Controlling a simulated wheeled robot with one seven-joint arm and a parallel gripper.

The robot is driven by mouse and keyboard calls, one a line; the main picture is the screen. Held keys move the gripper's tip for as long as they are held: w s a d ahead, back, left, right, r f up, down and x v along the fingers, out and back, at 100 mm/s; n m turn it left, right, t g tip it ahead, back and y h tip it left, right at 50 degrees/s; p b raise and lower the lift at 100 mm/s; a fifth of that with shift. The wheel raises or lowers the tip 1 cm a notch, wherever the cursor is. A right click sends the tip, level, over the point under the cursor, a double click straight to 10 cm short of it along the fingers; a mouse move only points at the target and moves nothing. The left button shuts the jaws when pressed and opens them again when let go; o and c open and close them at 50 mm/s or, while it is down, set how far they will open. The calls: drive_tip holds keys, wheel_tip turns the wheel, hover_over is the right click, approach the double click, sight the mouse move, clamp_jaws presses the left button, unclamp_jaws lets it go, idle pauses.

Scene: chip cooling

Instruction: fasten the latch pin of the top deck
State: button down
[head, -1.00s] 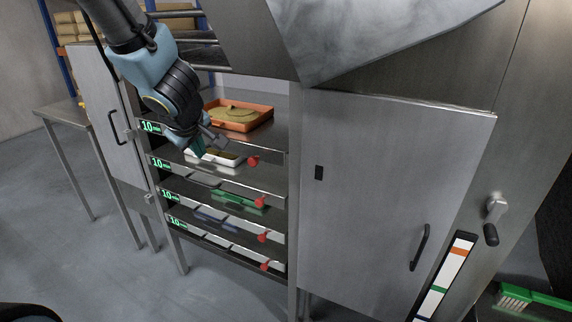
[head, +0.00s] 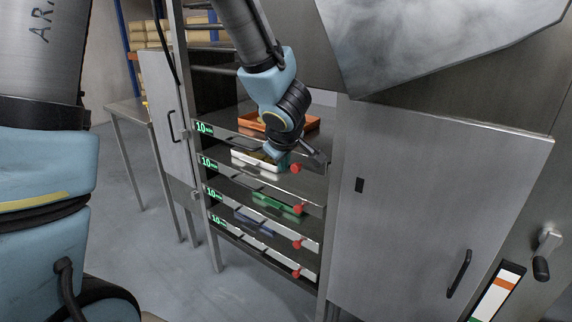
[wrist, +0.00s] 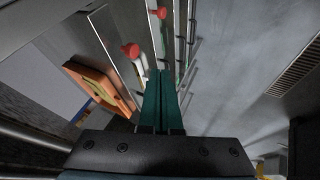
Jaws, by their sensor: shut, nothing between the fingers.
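The cooling rack has several stacked decks with metal front rails. The top deck's latch pin, with a round red knob (head: 295,168), is at the right end of its rail. A red knob (wrist: 131,50) also shows in the wrist view, just left of and beyond my fingertips, apparently the same pin. My gripper (wrist: 164,74) has its teal fingers pressed together, with nothing between them. In the head view my gripper (head: 277,154) hangs at the front of the top deck, close to the knob. Contact cannot be told.
An orange tray (head: 308,123) sits on the top deck, and a white tray (head: 243,158) shows below it. Lower red knobs (head: 297,208) line the rack's right side. An open cabinet door (head: 430,190) stands close on the right. A metal hood (head: 430,40) overhangs above.

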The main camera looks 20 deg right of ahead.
sight(292, 167)
drive_tip(key=shift+w+d+f, duration=1.25)
drive_tip(key=shift+w+f, duration=0.15)
drive_tip(key=shift+w, duration=0.1)
drive_tip(key=shift+w+d+f, duration=1.25)
drive_tip(key=shift+w+f, duration=0.1)
drive_tip(key=shift+w, duration=0.1)
drive_tip(key=shift+p, duration=0.3)
